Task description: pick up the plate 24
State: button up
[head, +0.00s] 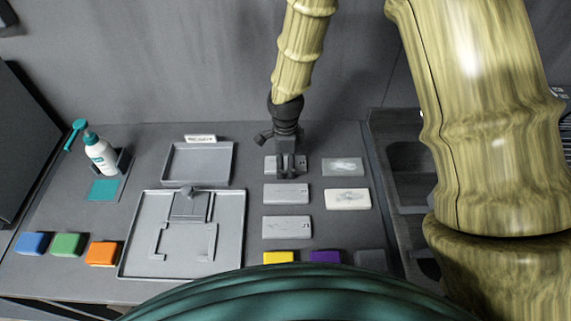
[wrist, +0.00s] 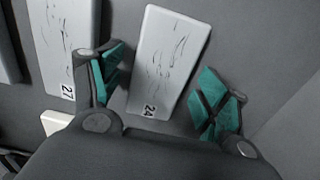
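Plate 24 (wrist: 170,58) is a light grey, scratched rectangular plate with "24" printed at its near end in the wrist view. It lies slightly tilted in that picture, between the two teal-padded fingers of my gripper (wrist: 164,88). The fingers are open and apart, with a gap to the plate on each side. In the head view my gripper (head: 287,174) points down over the back-left plate (head: 270,165) of the group and hides part of it. I cannot tell the exact height of the fingertips above the surface.
Plate 27 (wrist: 68,45) lies close beside the left finger. Other plates (head: 287,193) (head: 343,167) (head: 348,199) (head: 287,227) surround my gripper. A shallow tray (head: 198,178), a larger fixture tray (head: 232,215) and a bottle (head: 100,153) stand to the left; coloured blocks (head: 102,253) line the front.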

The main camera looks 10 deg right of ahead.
jog(key=c, duration=1.1)
jog(key=shift+c, duration=0.2)
jog(key=shift+r, duration=0.15)
